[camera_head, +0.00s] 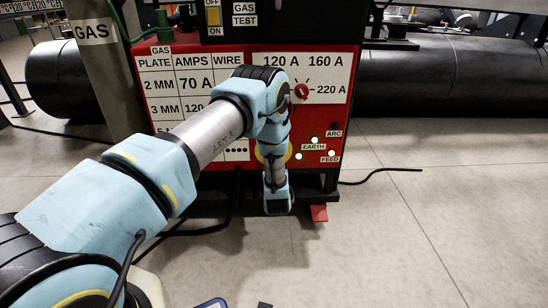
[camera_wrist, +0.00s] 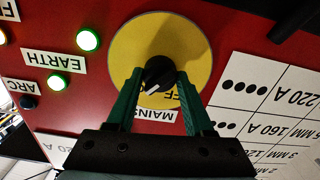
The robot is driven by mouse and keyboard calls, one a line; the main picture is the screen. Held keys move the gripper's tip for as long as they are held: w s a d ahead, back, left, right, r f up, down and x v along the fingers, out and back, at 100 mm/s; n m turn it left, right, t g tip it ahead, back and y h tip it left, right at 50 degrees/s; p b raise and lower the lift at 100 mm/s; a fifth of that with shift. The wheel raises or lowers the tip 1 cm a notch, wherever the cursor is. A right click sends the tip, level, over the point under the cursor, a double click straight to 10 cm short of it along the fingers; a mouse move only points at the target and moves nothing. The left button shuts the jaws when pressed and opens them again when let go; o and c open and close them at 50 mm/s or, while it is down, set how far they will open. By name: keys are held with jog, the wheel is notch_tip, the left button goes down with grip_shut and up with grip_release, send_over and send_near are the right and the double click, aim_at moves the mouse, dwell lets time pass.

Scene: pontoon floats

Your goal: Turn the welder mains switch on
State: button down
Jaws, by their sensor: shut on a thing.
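The mains switch is a black round knob (camera_wrist: 160,68) on a yellow disc (camera_wrist: 190,42), on the red welder front. In the wrist view, which is upside down, my gripper (camera_wrist: 155,76) has its two green fingers shut on the knob, one on each side. A white pointer mark on the knob points down and left in that view, near a partly hidden label ending in "FF". The "MAINS" label (camera_wrist: 155,114) shows between the fingers. In the head view my arm hides the knob and the gripper; only edges of the yellow disc (camera_head: 261,157) show.
Lit lamps marked earth (camera_wrist: 57,82) and feed, and a dark arc lamp (camera_wrist: 27,102), sit beside the switch. A red amperage selector (camera_head: 302,91) is above. A black cable (camera_head: 385,174) lies on the floor right. Large dark pipes (camera_head: 450,75) stand behind.

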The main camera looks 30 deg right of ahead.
jog(key=shift+f+m, duration=0.1)
jog(key=shift+m, duration=0.5)
jog(key=shift+c, duration=1.4)
grip_release()
jog(key=shift+s, duration=0.1)
jog(key=p+v, duration=0.2)
jog(key=v, duration=0.8)
jog(key=shift+s+a, duration=0.2)
jog(key=shift+s, duration=0.1)
